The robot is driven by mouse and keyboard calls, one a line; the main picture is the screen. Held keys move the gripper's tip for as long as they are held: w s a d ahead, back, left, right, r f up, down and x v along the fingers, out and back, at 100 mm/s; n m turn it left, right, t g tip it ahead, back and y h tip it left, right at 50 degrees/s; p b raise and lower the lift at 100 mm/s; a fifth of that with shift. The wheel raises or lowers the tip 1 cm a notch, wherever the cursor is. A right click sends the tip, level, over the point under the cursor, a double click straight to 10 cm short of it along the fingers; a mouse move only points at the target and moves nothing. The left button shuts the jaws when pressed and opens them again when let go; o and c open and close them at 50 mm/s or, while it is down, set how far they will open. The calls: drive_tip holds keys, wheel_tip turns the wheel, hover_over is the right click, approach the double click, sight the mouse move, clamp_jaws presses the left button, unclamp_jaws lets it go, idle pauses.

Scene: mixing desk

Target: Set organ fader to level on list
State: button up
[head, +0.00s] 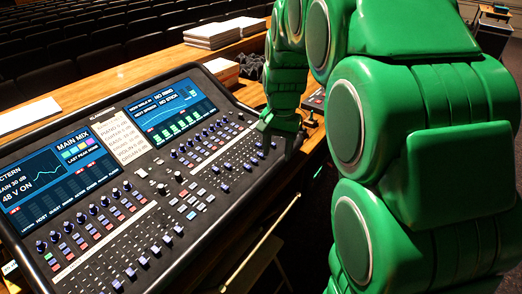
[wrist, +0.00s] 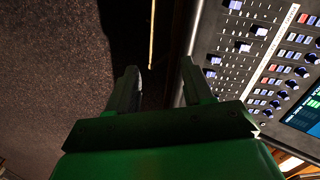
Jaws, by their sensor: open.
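The mixing desk (head: 150,215) has a left and a right bank of faders with dark and pale caps. Fader caps (wrist: 258,30) also show in the wrist view, at the right. I cannot read which fader is the organ's. A pale paper list (head: 122,138) lies between the two screens; its lines are too small to read surely. My gripper (head: 290,146) is at the right end of the desk, near its right edge. In the wrist view, its two fingers (wrist: 160,72) are apart with nothing between them, beside the fader rows and not around any cap.
A left screen (head: 62,178) reads MAIN MIX, and a right screen (head: 170,108) shows a curve and green bars. Stacked papers (head: 212,32) lie on the wooden table behind. My green arm covers the right side. Dark floor shows past the desk's front edge.

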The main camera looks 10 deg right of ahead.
sight(261, 154)
drive_tip(key=w+f+m+t, duration=0.1)
drive_tip(key=w+f+m, duration=0.4)
drive_tip(key=w, duration=1.3)
drive_tip(key=shift+n, duration=0.9)
drive_tip(key=shift+w+a+f, duration=0.1)
drive_tip(key=shift+a+f, duration=0.1)
drive_tip(key=shift+f, duration=1.5)
drive_tip(key=shift+w+a+f, duration=0.1)
drive_tip(key=shift+a+f, duration=0.15)
drive_tip(key=shift+f, duration=1.5)
drive_tip(key=shift+a+f, duration=0.2)
drive_tip(key=shift+f, duration=1.5)
clamp_jaws()
